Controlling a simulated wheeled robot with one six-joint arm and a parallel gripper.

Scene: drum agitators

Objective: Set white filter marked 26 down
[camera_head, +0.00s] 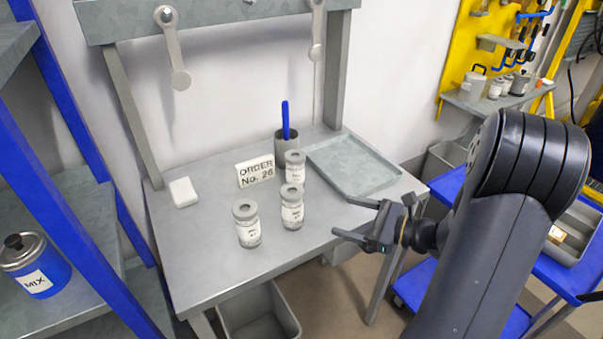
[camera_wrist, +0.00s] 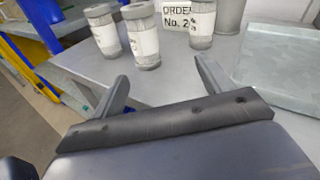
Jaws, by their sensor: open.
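Three white canisters with grey lids and labels stand upright on the grey table: one at front left (camera_head: 247,224), one in the middle (camera_head: 292,207) and one behind it (camera_head: 295,166). They also show in the wrist view, at left (camera_wrist: 103,30), centre (camera_wrist: 142,36) and right (camera_wrist: 202,24). Their label print is too small to read, so I cannot tell which is marked 26. My gripper (camera_head: 342,216) is open and empty at the table's right front edge, apart from the canisters. In the wrist view its fingers (camera_wrist: 160,72) point toward them.
A sign reading "ORDER No. 26" (camera_head: 256,171) stands behind the canisters. A grey tray (camera_head: 372,187) lies at the table's right, and a cup (camera_head: 283,145) with a blue stick stands at the back. A white block (camera_head: 184,192) lies at left. The table's front left is clear.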

